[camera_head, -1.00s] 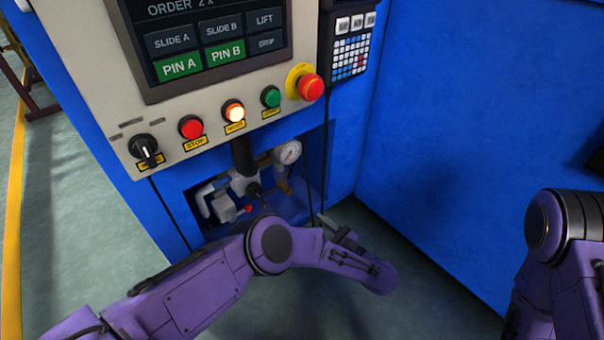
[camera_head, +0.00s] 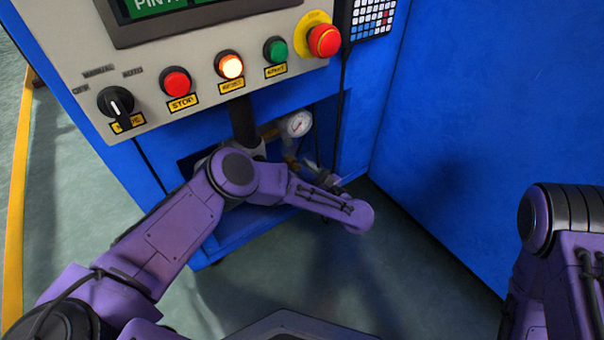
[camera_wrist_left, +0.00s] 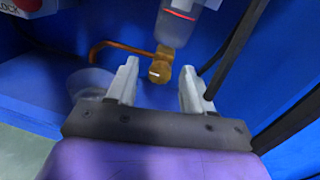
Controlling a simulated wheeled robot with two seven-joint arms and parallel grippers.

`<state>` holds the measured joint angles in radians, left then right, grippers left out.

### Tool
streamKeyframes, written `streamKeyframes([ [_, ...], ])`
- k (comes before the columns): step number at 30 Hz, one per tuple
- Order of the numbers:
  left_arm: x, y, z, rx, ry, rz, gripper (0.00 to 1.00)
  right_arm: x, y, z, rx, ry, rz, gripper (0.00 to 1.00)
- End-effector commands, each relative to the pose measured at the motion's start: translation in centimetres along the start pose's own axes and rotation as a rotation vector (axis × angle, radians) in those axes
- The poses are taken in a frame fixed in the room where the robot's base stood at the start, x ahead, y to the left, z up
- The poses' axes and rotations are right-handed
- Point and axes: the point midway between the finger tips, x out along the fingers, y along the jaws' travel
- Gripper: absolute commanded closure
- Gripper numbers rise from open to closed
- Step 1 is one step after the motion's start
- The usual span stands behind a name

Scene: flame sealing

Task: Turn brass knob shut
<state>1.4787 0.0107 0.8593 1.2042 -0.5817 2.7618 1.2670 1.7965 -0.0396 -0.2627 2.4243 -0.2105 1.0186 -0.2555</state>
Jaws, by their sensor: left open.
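The brass knob (camera_wrist_left: 158,72) shows in the left wrist view, with a short white mark on its face and a copper-coloured pipe bending off to its left. My left gripper (camera_wrist_left: 158,84) is open, its two pale fingers pointing at the knob. The knob appears between the fingertips in the picture; I see no finger touching it. In the head view my left gripper (camera_head: 322,177) is partly hidden by its own purple wrist, in front of the machine's lower recess. I cannot make out the knob clearly there. My right gripper is out of view.
A pressure gauge (camera_head: 297,124) sits in the recess under the control panel (camera_head: 190,60). A black cable (camera_wrist_left: 237,48) runs close beside the right finger in the wrist view. A pale cylinder with a red ring (camera_wrist_left: 180,14) is above the knob. Blue machine walls (camera_head: 470,120) enclose the right side.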

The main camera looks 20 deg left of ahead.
Motion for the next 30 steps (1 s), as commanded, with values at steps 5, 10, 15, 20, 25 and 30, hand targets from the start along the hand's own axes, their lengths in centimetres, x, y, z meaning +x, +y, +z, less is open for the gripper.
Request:
streamKeyframes([
  [5, 0.0, 0.0, 0.0, 0.000, 0.000, 0.000, 0.65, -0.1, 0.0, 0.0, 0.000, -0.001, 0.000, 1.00],
  [10, -0.1, 0.0, 0.0, 0.000, 0.000, 0.001, 1.00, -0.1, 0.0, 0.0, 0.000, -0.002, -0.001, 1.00],
  [15, -0.1, 0.0, 0.0, 0.008, 0.000, 0.001, 1.00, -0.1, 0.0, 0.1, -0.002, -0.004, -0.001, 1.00],
  [20, -0.1, 0.0, 0.1, 0.049, -0.005, 0.000, 1.00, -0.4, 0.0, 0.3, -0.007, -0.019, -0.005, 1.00],
  [25, -0.1, 0.0, 0.1, 0.143, -0.017, -0.001, 1.00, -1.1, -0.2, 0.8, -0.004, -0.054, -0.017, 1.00],
  [30, -0.2, 0.0, 0.1, 0.287, -0.035, -0.003, 1.00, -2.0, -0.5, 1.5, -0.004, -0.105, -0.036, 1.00],
])
